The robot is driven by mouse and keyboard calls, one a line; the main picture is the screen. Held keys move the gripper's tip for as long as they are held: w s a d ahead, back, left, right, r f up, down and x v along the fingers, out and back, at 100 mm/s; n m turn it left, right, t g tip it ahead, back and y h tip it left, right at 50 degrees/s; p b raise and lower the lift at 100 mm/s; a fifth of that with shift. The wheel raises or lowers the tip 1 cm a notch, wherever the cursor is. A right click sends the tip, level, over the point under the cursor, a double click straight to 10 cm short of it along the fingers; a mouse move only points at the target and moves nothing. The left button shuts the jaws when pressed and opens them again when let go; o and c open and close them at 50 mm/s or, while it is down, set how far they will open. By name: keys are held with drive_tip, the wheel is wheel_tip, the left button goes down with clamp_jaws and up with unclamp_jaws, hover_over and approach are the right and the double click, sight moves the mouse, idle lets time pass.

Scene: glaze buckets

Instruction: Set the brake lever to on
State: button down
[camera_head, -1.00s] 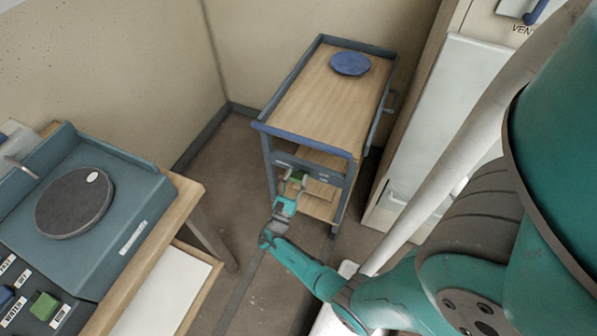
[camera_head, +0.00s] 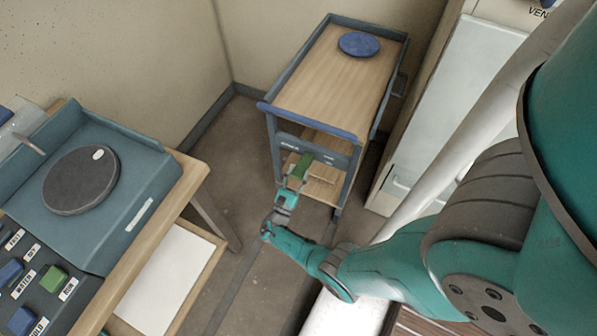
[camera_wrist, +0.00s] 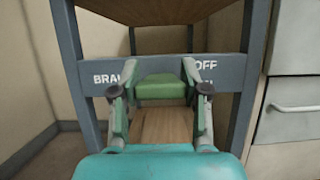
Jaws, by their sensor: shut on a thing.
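The brake lever has a green grip (camera_wrist: 160,87), which sits in front of the grey crossbar (camera_wrist: 228,78) of a cart in the wrist view. It also shows in the head view as a green block (camera_head: 304,164) at the cart's near end. My gripper (camera_head: 297,180) is shut on this grip, with a finger at each side in the wrist view (camera_wrist: 160,95). On the crossbar, "BRA..." reads at left, partly hidden by a finger. "OFF" reads at right above a partly hidden word. I cannot tell the lever's exact setting.
The cart (camera_head: 335,75) has a wooden top with a blue disc (camera_head: 359,44) on it. A white cabinet (camera_head: 440,110) stands close on its right. At left is a bench with a grey turntable (camera_head: 81,181) and green and blue controls. Floor is clear between bench and cart.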

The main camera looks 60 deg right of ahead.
drive_tip(key=shift+s+f, duration=0.15)
drive_tip(key=shift+f, duration=0.2)
drive_tip(key=c, duration=0.7)
unclamp_jaws()
drive_tip(key=shift+o, duration=0.7)
drive_tip(key=shift+r, duration=0.1)
drive_tip(key=v, duration=0.6)
drive_tip(key=shift+a, duration=0.3)
drive_tip(key=shift+a+f, duration=0.25)
drive_tip(key=shift+a, duration=0.25)
